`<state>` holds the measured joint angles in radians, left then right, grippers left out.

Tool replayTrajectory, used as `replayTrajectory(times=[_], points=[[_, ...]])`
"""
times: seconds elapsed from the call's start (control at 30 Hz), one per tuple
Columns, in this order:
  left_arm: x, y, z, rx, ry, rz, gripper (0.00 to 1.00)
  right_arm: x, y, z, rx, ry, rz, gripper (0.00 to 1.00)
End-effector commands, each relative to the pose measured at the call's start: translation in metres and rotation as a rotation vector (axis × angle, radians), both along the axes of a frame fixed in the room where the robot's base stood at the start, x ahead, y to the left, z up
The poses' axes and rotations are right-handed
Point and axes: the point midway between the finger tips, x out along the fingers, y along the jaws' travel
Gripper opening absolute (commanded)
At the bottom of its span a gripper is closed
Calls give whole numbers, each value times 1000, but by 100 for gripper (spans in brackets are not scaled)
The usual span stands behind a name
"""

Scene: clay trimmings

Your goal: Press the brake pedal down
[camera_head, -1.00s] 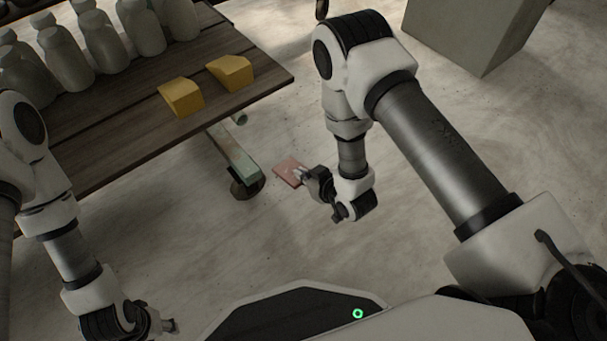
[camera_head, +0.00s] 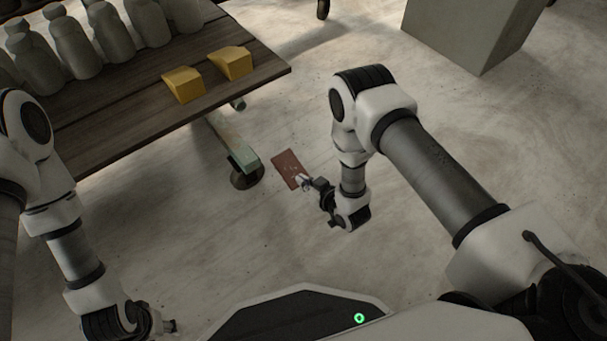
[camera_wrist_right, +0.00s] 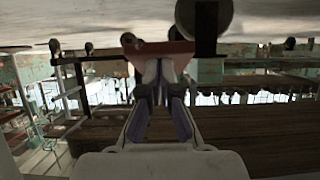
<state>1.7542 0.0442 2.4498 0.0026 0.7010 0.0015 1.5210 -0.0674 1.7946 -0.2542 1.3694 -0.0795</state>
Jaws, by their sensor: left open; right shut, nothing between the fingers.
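The brake pedal, a flat reddish-brown plate (camera_head: 289,168), is low by the cart's caster in the head view. It also shows as a red plate edge (camera_wrist_right: 150,48) in the right wrist view. My right gripper (camera_head: 303,182) is shut and empty, its fingertips at the pedal's near edge. In the right wrist view the shut fingertips (camera_wrist_right: 160,66) overlap the plate; whether they press on it I cannot tell. My left gripper (camera_head: 172,326) is open and empty at the lower left, far from the pedal.
The wooden cart (camera_head: 150,118) stands at upper left, carrying pale bottles (camera_head: 75,45) and two yellow blocks (camera_head: 184,84). Its caster (camera_head: 247,177) is just left of the pedal. A grey box (camera_head: 470,35) stands at the upper right. Floor between is clear.

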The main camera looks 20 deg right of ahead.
Motion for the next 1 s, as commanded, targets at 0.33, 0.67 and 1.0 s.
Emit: replayTrajectory(times=[0.33, 0.67, 1.0], points=[[0, 0, 0, 0, 1, 0, 48, 1, 0, -17, -2, 5, -1, 0], [0, 0, -2, 0, 0, 0, 48, 2, 0, -21, -3, 4, -3, 0], [0, 0, 9, 0, 1, -1, 48, 6, 0, -8, -3, 0, -3, 0]])
